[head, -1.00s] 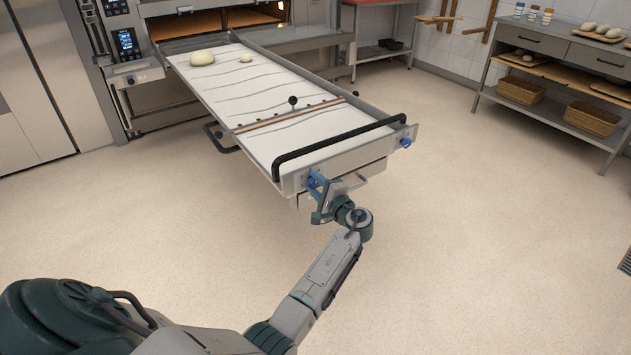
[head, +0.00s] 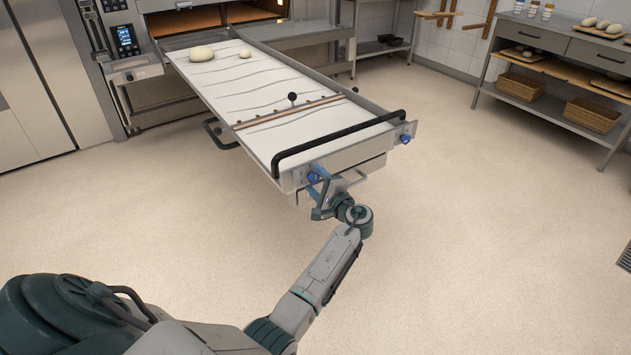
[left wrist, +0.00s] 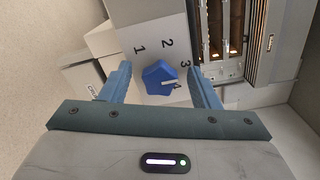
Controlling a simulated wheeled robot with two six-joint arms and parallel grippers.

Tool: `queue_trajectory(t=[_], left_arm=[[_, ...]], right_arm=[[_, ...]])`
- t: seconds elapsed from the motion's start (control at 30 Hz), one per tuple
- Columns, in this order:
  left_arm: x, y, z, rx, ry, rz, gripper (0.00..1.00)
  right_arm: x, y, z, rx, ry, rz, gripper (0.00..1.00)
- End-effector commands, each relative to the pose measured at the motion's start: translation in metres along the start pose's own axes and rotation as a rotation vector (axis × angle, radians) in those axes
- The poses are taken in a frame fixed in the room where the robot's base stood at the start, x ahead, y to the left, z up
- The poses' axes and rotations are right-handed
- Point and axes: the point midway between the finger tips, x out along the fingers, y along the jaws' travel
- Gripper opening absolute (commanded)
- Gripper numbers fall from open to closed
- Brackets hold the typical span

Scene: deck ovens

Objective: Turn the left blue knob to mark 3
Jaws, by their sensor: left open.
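The left blue knob (head: 313,178) sits on the front end of the long loader tray (head: 345,156). In the left wrist view the knob (left wrist: 158,76) is on a pale panel with marks 1, 2, 3 and 4, and its white pointer line points toward mark 4. My left gripper (head: 319,183) is at the knob in the head view. In the left wrist view the two blue fingers of the left gripper (left wrist: 160,72) are apart, one on each side of the knob, with gaps showing. My right gripper is not in view.
A second blue knob (head: 405,139) is at the right end of the tray front. A black handle bar (head: 340,137) runs above the front panel. Dough pieces (head: 202,53) lie on the tray's far end, by the oven. The floor around is clear.

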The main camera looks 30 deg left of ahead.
Motion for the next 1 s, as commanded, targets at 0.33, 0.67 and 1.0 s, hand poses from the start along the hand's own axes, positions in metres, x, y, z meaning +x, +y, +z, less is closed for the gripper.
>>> queue_trajectory(t=[0.33,0.67,1.0], left_arm=[[-0.059,0.002,-0.001,-0.001,0.003,0.005,0.56],[-0.104,0.001,-0.001,-0.001,0.002,0.002,0.56],[-0.107,0.0,-0.001,0.0,0.001,0.0,0.56]], right_arm=[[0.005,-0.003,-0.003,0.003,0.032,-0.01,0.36],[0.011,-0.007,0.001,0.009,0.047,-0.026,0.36],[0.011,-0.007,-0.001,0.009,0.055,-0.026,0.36]])
